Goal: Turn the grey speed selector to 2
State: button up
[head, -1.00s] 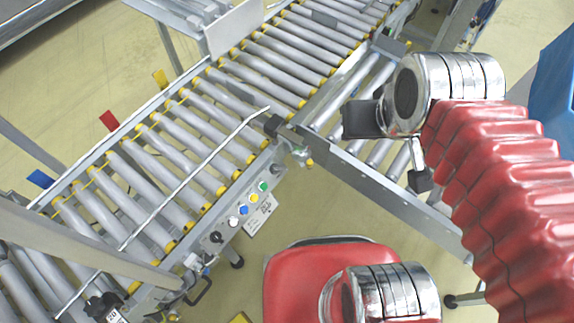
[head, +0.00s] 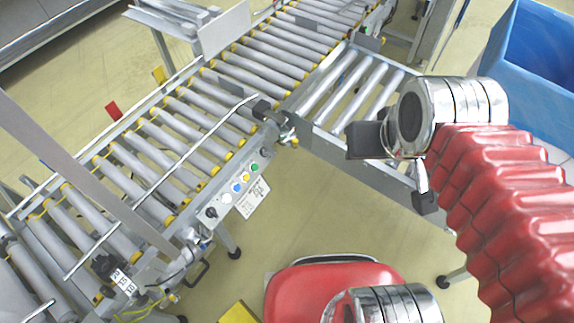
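A control panel on the near side rail of the roller conveyor (head: 165,150) carries a small dark rotary knob (head: 211,212) and a row of white, blue, yellow and green buttons (head: 246,176). The knob may be the speed selector, but its grey colour, pointer and numbers are too small to read. My gripper (head: 395,172) seems to be the dark parts below my chrome wrist, right of the panel and well apart from it. Its fingers are partly hidden and whether they are open is unclear. Nothing is seen held.
A side conveyor branch (head: 345,162) lies behind my wrist. A red padded seat (head: 335,285) stands on the floor below the panel. A blue bin (head: 530,95) is at upper right. Cables and a labelled dark box (head: 122,283) are at lower left. Floor right of the panel is clear.

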aim_at(264, 152)
jog(key=z, duration=0.2)
jog(key=k, duration=0.6)
jog(key=u, duration=1.45)
jog(key=i, duration=1)
jog(key=z, duration=0.1)
